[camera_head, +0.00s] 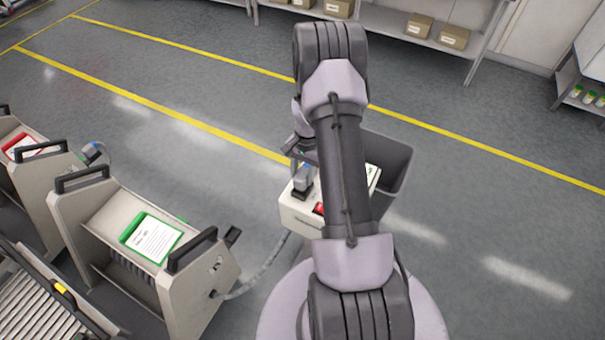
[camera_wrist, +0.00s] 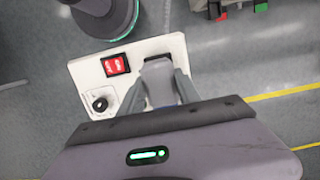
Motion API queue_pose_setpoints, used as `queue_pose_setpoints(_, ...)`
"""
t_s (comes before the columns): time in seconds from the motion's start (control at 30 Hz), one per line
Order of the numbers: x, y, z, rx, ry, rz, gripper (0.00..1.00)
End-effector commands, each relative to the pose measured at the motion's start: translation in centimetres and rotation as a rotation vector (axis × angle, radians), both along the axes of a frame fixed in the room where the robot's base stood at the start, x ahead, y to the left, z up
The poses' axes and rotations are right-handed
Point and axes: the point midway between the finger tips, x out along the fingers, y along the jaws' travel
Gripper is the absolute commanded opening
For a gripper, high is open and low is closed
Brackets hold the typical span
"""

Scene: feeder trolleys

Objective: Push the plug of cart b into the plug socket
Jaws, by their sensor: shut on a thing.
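A grey plug (camera_wrist: 159,72) is held between the two fingers of my gripper (camera_wrist: 157,92) in the wrist view. It is over the white socket box (camera_wrist: 88,72), against a dark opening at the box's upper edge; how deep it sits cannot be told. In the head view the plug (camera_head: 302,182) stands over the same box (camera_head: 295,215), partly hidden by my arm. A grey cable (camera_head: 250,283) runs from the cart with the green-framed card (camera_head: 222,270) towards the box; its far end is hidden.
The box carries a red switch (camera_wrist: 116,65) and a round black fitting (camera_wrist: 100,104). A dark grey bin (camera_head: 398,160) is just behind the box. Another cart with a red-framed card (camera_head: 22,148) is at the left. Shelves with cartons (camera_head: 454,37) line the back. Open floor lies right.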

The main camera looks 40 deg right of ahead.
Motion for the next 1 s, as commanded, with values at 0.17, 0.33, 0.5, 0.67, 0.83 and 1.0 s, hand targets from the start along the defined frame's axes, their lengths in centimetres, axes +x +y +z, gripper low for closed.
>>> queue_pose_setpoints(0.17, 0.0, 0.0, -0.3, 0.0, 0.0, 0.0, 0.0)
queue_pose_setpoints(0.33, 0.0, 0.0, -0.6, 0.0, 0.0, 0.0, 0.0)
queue_pose_setpoints(0.5, 0.0, 0.0, -0.8, 0.0, 0.0, 0.0, 0.0)
queue_pose_setpoints(0.67, 0.0, 0.0, -1.1, 0.0, 0.0, 0.0, 0.0)
queue_pose_setpoints(0.83, 0.0, 0.0, -1.3, 0.0, 0.0, 0.0, 0.0)
queue_pose_setpoints(1.0, 0.0, 0.0, -1.6, 0.0, 0.0, 0.0, 0.0)
